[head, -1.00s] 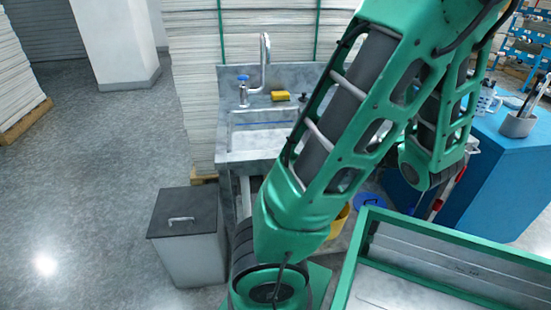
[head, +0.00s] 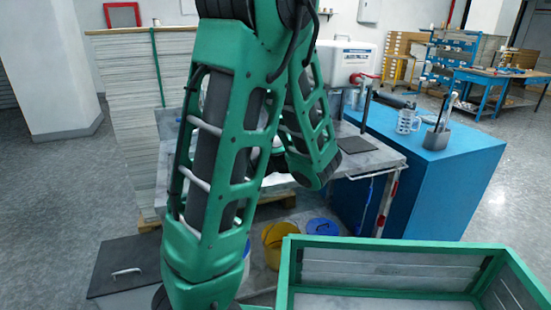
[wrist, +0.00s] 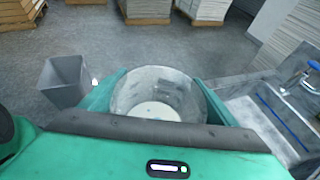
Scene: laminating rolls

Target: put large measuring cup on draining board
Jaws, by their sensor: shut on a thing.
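The large measuring cup (wrist: 158,92) is a clear, round vessel, seen from above in the wrist view. My gripper (wrist: 158,78) is shut on it, with a green finger at each side. Floor shows beyond the cup, and its height above any surface is unclear. In the head view my arm hides the gripper and the held cup. The draining board (head: 375,160) is the grey metal top right of the sink, partly behind my arm. The sink (wrist: 275,115) lies right of the cup in the wrist view.
A dark mat (head: 355,145) lies on the board. The blue cabinet (head: 430,170) at right bears another clear cup (head: 408,121) and a tool pot (head: 436,138). A white water tank (head: 345,62) stands behind.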

